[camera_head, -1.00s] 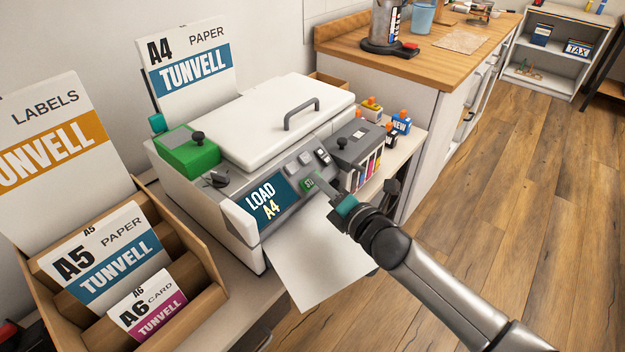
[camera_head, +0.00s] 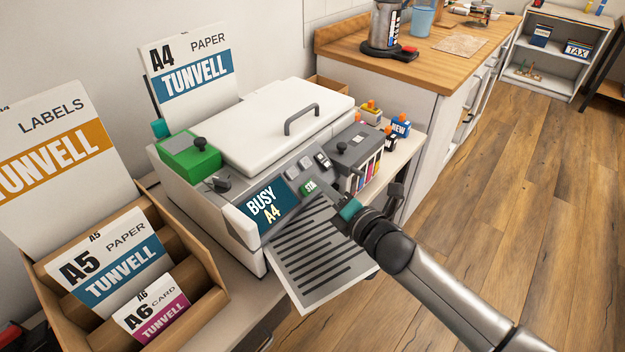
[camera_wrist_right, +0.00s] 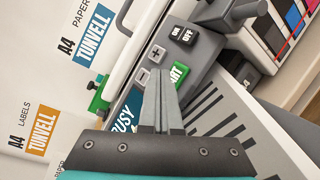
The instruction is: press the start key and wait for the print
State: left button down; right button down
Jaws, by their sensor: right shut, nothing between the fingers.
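The white printer (camera_head: 262,122) has a screen (camera_head: 265,206) reading BUSY A4. Its green start key (camera_head: 309,187) is on the front panel; in the right wrist view the key (camera_wrist_right: 180,74) is partly hidden behind my fingers. A sheet with dark printed lines (camera_head: 318,262) sticks out of the front. My right gripper (camera_head: 328,196) is shut and empty at the panel, close to the start key; I cannot tell if it touches. It also shows in the right wrist view (camera_wrist_right: 161,100). My left gripper is not in view.
A rack of A5 paper (camera_head: 112,262) and A6 card (camera_head: 152,310) stands left of the printer. A4 paper (camera_head: 190,65) stands in the rear feed. An ink unit (camera_head: 358,150) and small bottles (camera_head: 400,125) are at the right. Open floor lies to the right.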

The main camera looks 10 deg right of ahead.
jog(key=shift+s+d+r+p, duration=0.2)
jog(key=shift+s+r+p, duration=0.05)
jog(key=shift+r+p, duration=0.25)
jog(key=s+r+p, duration=0.1)
jog(key=s+d+r+p, duration=0.1)
jog(key=p, duration=0.1)
jog(key=shift+d+r, duration=0.3)
jog(key=shift+r, duration=0.1)
dwell(0.5)
